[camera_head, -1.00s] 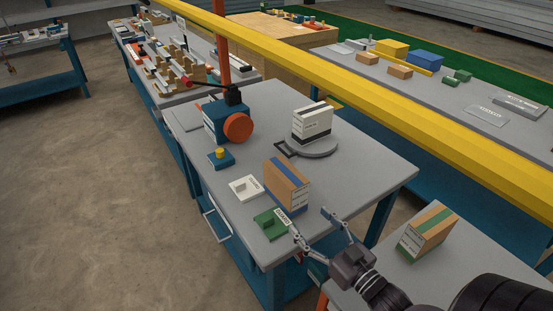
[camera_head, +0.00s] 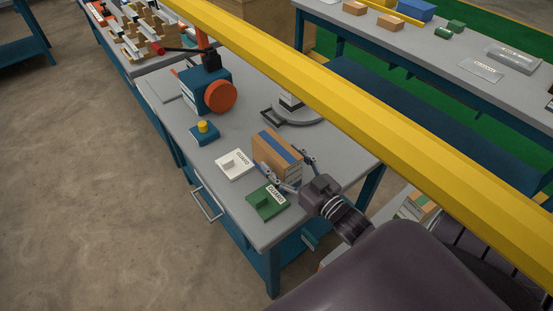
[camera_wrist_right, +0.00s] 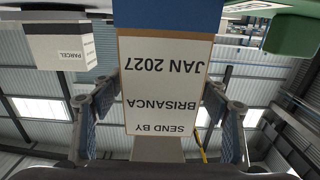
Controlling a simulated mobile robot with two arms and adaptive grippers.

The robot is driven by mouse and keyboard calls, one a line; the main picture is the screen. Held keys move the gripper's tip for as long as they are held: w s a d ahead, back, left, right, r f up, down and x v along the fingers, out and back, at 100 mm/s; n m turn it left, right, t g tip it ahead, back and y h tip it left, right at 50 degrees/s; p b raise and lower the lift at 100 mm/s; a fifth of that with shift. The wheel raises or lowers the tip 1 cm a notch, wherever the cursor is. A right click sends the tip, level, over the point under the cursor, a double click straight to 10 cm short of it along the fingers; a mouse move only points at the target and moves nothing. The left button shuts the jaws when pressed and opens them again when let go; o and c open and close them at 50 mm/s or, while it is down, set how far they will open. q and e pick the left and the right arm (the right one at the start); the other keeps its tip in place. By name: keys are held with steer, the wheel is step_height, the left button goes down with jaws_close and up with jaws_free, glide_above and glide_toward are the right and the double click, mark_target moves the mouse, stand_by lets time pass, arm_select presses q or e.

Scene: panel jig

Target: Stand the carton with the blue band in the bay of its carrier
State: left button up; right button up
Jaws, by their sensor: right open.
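The carton with the blue band (camera_head: 275,155) is a brown box with a white label, standing upright on the grey table. My right gripper (camera_head: 283,160) is open, with one finger on each side of the carton's near end. The right wrist view shows the carton's label end (camera_wrist_right: 165,85) upside down between the two spread fingers (camera_wrist_right: 150,100). A gap shows at the left finger; contact at the right finger is unclear. I cannot pick out the carrier or its bay for certain. My left gripper is not in view.
Behind are a round turntable (camera_head: 297,118) and a blue device with an orange disc (camera_head: 221,97). A yellow rail (camera_head: 345,92) crosses the view above the table.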

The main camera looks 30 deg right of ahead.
steer(key=shift+w+a, duration=0.15)
steer(key=shift+w, duration=1.3)
steer(key=shift+c, duration=0.2)
steer(key=c, duration=1.5)
steer(key=shift+r, duration=0.1)
steer(key=shift+c, duration=0.5)
steer(key=shift+r, duration=0.1)
